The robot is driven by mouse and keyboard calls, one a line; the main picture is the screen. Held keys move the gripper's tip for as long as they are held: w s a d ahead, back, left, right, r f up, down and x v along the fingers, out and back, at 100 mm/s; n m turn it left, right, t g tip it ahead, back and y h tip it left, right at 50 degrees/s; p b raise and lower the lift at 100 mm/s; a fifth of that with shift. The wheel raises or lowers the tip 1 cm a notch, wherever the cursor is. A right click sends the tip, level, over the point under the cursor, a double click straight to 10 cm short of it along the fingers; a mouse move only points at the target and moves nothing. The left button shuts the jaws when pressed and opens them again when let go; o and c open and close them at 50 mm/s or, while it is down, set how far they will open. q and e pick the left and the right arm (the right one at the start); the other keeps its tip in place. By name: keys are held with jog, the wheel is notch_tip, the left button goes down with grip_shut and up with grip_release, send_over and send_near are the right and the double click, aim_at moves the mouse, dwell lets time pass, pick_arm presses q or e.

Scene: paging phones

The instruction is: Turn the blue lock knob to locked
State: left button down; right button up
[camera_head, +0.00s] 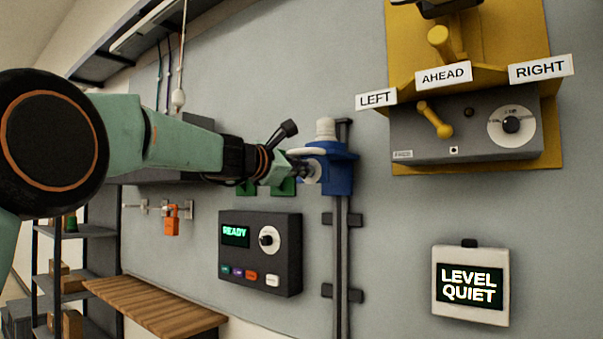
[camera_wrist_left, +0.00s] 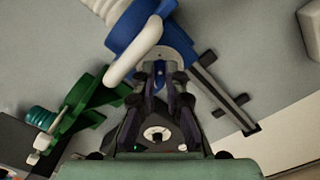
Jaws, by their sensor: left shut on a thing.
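The blue lock knob (camera_head: 341,176) is on a vertical grey rail on the wall, with a pale cylinder above it and a white rounded piece at its left side. My left gripper (camera_head: 300,166) reaches it from the left and is shut on it. In the left wrist view, the blue lock knob (camera_wrist_left: 172,38) and its white bar are at the top. The fingertips of my left gripper (camera_wrist_left: 160,68) meet there. The exact contact is partly hidden by the fingers. I cannot read its lock position. My right gripper is not in view.
A dark panel (camera_head: 260,252) reading READY is below my left arm. A yellow control unit (camera_head: 553,125) with LEFT, AHEAD and RIGHT labels is at upper right. A LEVEL QUIET display (camera_head: 443,310) is below it. An orange padlock (camera_head: 172,224) and wooden shelf (camera_head: 155,305) are at left.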

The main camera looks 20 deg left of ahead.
pick_arm(q)
jog(key=shift+a+r, duration=0.15)
jog(key=shift+r, duration=0.15)
jog(key=c, duration=1.8)
grip_release()
jog(key=shift+o, duration=0.6)
jog(key=shift+f, duration=0.1)
jog(key=shift+s, duration=0.1)
jog(key=v, duration=0.7)
jog(key=shift+s, duration=0.15)
jog(key=shift+a, duration=0.1)
